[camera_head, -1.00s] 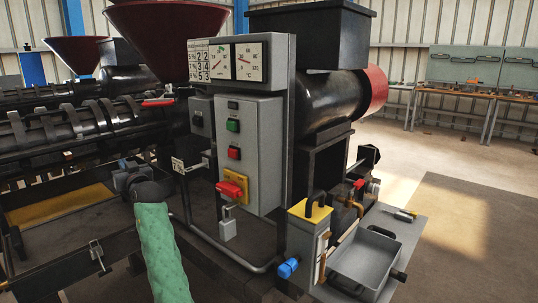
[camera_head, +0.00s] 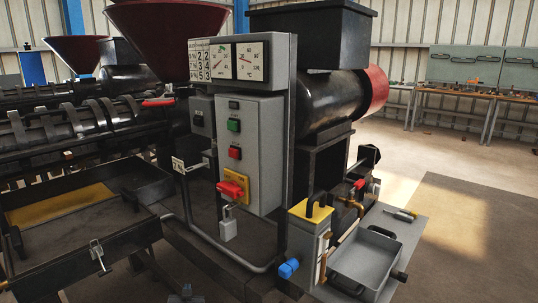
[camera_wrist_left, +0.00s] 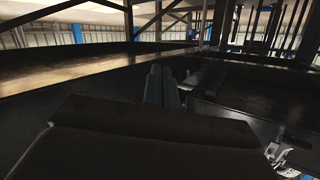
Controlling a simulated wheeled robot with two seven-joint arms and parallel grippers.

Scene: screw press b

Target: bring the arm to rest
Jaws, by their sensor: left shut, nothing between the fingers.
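My left gripper (camera_head: 186,294) shows only as a small dark tip at the bottom edge of the head view, in front of the press frame. Its arm is out of this view. In the left wrist view its fingers (camera_wrist_left: 163,87) are together and empty, pointing away over a dark surface. My right gripper is in neither view. The grey control cabinet (camera_head: 262,150) of the screw press stands upright, with a red switch handle (camera_head: 232,190) on a yellow plate and a padlock (camera_head: 228,230) hanging below.
A dark open tray (camera_head: 75,255) with a latch (camera_head: 97,255) lies at left. At right are a yellow-topped grey box (camera_head: 308,235), a blue knob (camera_head: 288,268), a grey pan (camera_head: 365,262) and a screwdriver (camera_head: 401,213). The floor further right is clear.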

